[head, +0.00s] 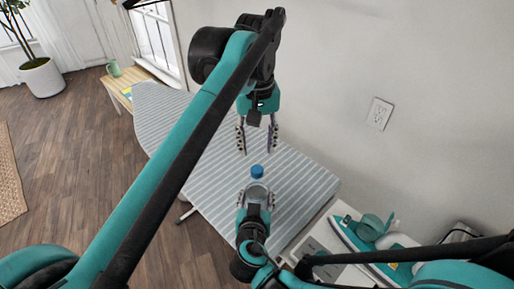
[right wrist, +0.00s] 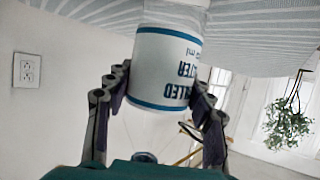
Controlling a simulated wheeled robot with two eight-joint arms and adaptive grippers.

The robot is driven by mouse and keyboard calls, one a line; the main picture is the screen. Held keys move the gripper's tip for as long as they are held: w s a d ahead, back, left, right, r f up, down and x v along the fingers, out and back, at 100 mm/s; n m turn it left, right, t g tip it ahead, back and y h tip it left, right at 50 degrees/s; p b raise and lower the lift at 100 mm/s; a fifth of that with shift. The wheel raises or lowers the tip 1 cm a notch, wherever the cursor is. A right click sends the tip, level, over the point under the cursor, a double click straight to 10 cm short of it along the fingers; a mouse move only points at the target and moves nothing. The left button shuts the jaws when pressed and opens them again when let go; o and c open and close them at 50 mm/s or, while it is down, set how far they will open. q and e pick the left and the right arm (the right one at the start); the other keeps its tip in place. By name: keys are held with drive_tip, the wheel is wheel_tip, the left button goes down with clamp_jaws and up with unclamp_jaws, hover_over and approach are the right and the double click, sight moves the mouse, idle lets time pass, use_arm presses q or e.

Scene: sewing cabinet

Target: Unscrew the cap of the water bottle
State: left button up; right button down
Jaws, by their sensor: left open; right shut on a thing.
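The water bottle is held upright in the head view, with its blue cap (head: 257,171) on top. In the right wrist view the bottle (right wrist: 166,68) has a white label with blue bands and upside-down lettering. My right gripper (head: 256,194) is shut on the bottle's body, one finger on each side; its fingers also show in the right wrist view (right wrist: 162,95). My left gripper (head: 258,152) is open and empty, pointing down, with its fingertips just above the cap and apart from it. The bottle's lower part is hidden in the head view.
A striped ironing board (head: 190,130) lies beneath and behind the bottle. A teal iron (head: 362,237) stands on a white cabinet at the lower right. The wall with an outlet (head: 379,113) is at the right. A small table with a green mug (head: 113,67) stands far left.

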sight(257, 169)
use_arm(q)
drive_tip(key=m, duration=0.7)
drive_tip(key=shift+m, duration=0.3)
drive_tip(key=m, duration=2)
drive_tip(key=shift+w+m, duration=0.1)
drive_tip(key=shift+m, duration=0.2)
drive_tip(key=m, duration=0.4)
drive_tip(key=shift+m, duration=0.4)
drive_tip(key=shift+f, duration=4)
